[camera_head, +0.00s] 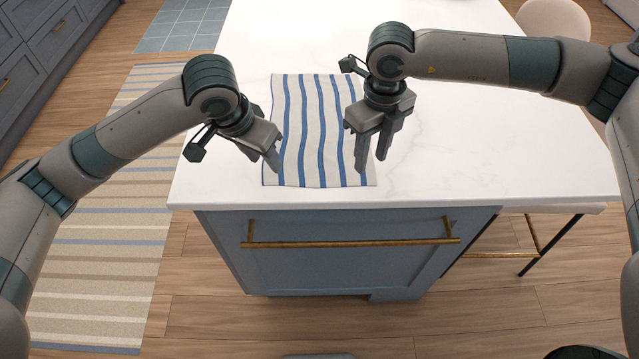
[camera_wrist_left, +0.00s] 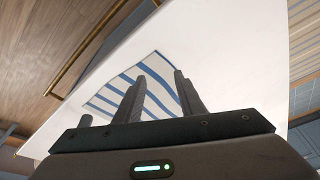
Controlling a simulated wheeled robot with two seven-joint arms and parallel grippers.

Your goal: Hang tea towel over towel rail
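The tea towel (camera_head: 318,125), white with wavy blue stripes, lies flat on the white countertop near its front edge. It also shows in the left wrist view (camera_wrist_left: 160,100), behind the fingers. The brass towel rail (camera_head: 350,243) runs across the blue island front below the counter edge, with nothing on it; it also shows in the left wrist view (camera_wrist_left: 85,62). My left gripper (camera_head: 265,162) is open at the towel's left edge, near its front corner. My right gripper (camera_head: 371,163) is open over the towel's right edge, near its front corner. Neither holds cloth; fingertip contact is unclear.
The white countertop (camera_head: 490,150) is otherwise clear around the towel. A stool (camera_head: 555,20) stands at the back right, and dark stool legs (camera_head: 550,245) show at the right. A striped rug (camera_head: 110,240) lies on the wooden floor at left, with grey-blue drawers (camera_head: 55,40) beyond.

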